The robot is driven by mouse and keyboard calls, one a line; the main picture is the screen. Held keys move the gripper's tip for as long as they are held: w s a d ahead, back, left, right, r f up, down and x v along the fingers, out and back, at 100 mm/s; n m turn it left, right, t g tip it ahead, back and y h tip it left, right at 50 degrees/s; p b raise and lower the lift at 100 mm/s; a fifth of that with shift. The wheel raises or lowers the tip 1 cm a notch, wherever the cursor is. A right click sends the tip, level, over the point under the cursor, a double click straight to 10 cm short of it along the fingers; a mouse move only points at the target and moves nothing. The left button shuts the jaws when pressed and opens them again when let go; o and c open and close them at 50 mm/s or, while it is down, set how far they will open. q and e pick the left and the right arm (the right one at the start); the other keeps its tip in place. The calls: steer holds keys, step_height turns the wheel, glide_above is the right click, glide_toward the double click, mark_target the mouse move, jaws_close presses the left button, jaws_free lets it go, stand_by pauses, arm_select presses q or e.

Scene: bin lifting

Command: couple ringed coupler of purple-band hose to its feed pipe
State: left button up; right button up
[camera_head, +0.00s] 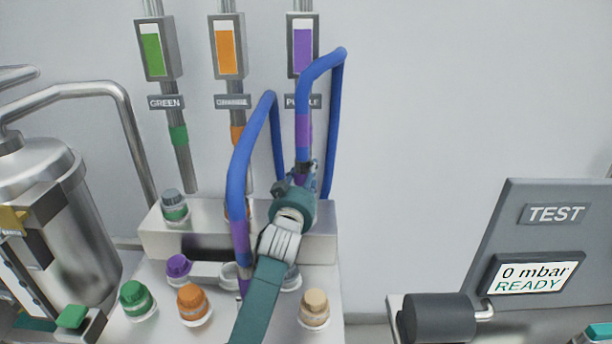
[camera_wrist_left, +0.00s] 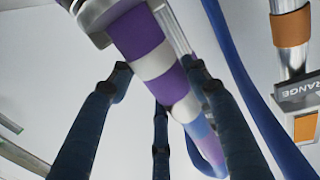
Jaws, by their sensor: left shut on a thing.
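My left gripper (camera_head: 303,172) reaches up from the bottom centre, in front of the purple station. It is shut on a blue hose with a purple band (camera_head: 303,130); this hose loops up and back down on the right. In the left wrist view, the fingers (camera_wrist_left: 158,85) close around a section with purple and white rings (camera_wrist_left: 137,35), with a metallic part (camera_wrist_left: 92,18) beyond it. The purple feed pipe (camera_head: 303,6) carries a purple gauge; its lower end is hidden behind the hose and gripper. Whether coupler and pipe touch cannot be told. My right gripper is out of view.
A second blue hose (camera_head: 240,180), also purple-banded, hangs close on the left. Green (camera_head: 137,299), orange (camera_head: 192,302), purple (camera_head: 178,267) and tan (camera_head: 314,308) caps sit on the panel. A test panel (camera_head: 540,240) stands right, reading 0 mbar READY. A steel tank (camera_head: 85,235) stands left.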

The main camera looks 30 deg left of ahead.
arm_select(q)
steer(key=shift+f, duration=0.15)
stand_by(0.7)
steer(key=o, duration=2)
steer(key=shift+f, duration=0.1)
steer(key=shift+c, duration=0.2)
step_height(320, 180, up, 12)
steer(key=p, duration=1.1)
